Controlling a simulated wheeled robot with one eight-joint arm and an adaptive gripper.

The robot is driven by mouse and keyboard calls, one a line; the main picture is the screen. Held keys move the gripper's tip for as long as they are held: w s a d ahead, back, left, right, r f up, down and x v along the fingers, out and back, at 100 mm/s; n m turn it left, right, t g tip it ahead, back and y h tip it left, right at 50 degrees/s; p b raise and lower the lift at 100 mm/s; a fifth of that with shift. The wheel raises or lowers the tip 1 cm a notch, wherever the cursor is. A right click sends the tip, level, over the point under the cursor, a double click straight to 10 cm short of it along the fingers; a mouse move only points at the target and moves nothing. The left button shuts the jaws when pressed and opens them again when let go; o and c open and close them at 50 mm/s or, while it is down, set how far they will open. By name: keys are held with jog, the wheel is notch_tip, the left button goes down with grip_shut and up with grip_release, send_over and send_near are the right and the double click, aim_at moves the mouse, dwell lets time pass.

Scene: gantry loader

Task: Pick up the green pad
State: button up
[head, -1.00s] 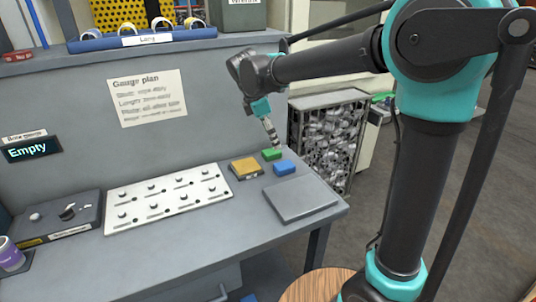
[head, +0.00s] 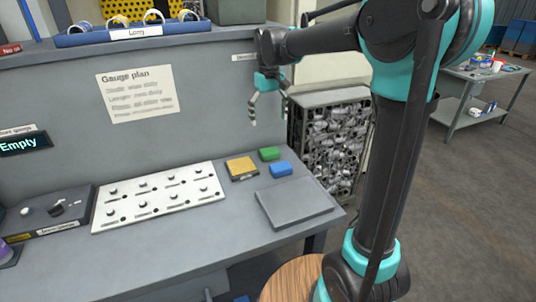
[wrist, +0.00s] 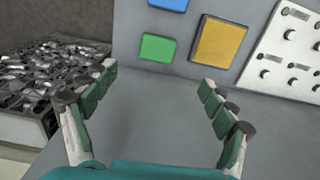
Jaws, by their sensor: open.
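The green pad (head: 269,154) lies on the grey bench near its right back corner, behind the blue pad (head: 281,169) and right of the yellow pad (head: 241,167). My gripper (head: 269,112) is open and empty, raised above the bench behind and a little left of the green pad. In the wrist view the green pad (wrist: 158,47) lies flat beyond the open fingers of my gripper (wrist: 158,88), apart from them. The blue pad (wrist: 170,4) is cut off by the top edge there, and the yellow pad (wrist: 219,41) is to the right.
A white panel with several knobs (head: 158,197) lies left of the pads. A flat grey plate (head: 293,201) lies in front of them. A wire bin of metal scrap (head: 333,140) stands right of the bench. The bench's back wall rises close behind my gripper.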

send_over(270, 151)
notch_tip(270, 151, down, 8)
jog(key=shift+a+r, duration=0.15)
jog(key=shift+w+f, duration=0.15)
jog(key=shift+f, duration=1.2)
jog(key=shift+w+f, duration=0.15)
jog(key=shift+f, duration=1.15)
jog(key=c, duration=1)
jog(key=shift+r, duration=0.1)
jog(key=shift+s+r, duration=0.2)
jog(key=shift+r, duration=0.25)
notch_tip(270, 151, up, 6)
jog(key=shift+f, duration=0.1)
jog(key=s+d, duration=0.2)
jog(key=s, duration=0.4)
jog(key=s+d, duration=0.3)
jog(key=s, duration=0.3)
jog(key=s+d, duration=0.2)
jog(key=s, duration=0.4)
jog(key=shift+d, duration=0.4)
